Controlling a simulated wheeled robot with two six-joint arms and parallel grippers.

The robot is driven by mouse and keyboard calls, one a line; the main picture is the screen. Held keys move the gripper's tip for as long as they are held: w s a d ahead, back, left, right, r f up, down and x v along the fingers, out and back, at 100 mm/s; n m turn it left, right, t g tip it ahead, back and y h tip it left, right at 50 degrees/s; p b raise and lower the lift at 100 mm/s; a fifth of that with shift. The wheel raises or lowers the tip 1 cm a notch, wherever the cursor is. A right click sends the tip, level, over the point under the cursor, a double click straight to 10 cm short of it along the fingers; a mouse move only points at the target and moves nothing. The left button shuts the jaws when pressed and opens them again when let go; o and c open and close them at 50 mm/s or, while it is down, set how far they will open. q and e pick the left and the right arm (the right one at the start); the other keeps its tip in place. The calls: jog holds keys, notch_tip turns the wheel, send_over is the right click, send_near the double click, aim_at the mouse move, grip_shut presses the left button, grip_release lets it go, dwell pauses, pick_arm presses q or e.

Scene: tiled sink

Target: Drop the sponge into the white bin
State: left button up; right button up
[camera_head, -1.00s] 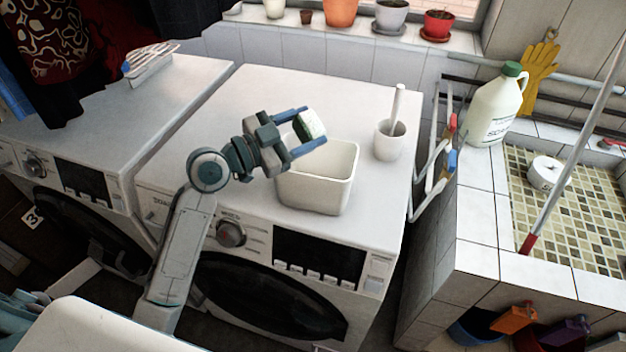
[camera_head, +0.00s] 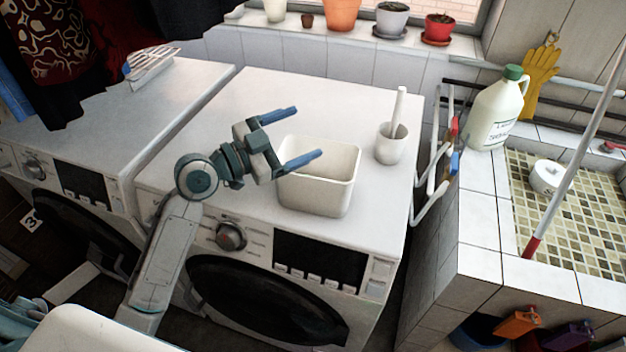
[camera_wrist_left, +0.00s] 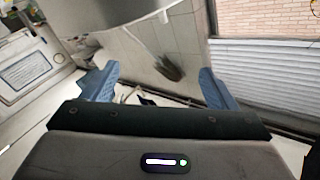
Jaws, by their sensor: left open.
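The white bin (camera_head: 316,194) stands upright on the front part of the right-hand washing machine's top. My left gripper (camera_head: 308,132) is over the bin's left and far side, with its two blue fingers spread wide and nothing between them. The nearer finger is in front of the bin's opening in the head view. The fingers also show spread and empty in the left wrist view (camera_wrist_left: 158,70). The sponge is not visible in either view now. The bin's floor is hidden behind its near wall. My right gripper is not in view.
A white cup with a brush (camera_head: 391,143) stands close to the bin's right. The washing machine top (camera_head: 330,95) is clear behind the bin. A tiled sink (camera_head: 590,215) with a white jug (camera_head: 494,112) lies to the right. Flower pots line the window sill.

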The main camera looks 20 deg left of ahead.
pick_arm(q)
jog(key=b+v, duration=0.3)
jog(key=v, duration=0.5)
jog(key=shift+s+a, duration=0.25)
jog(key=shift+s, duration=0.1)
dwell(0.5)
jog(key=shift+a, duration=0.1)
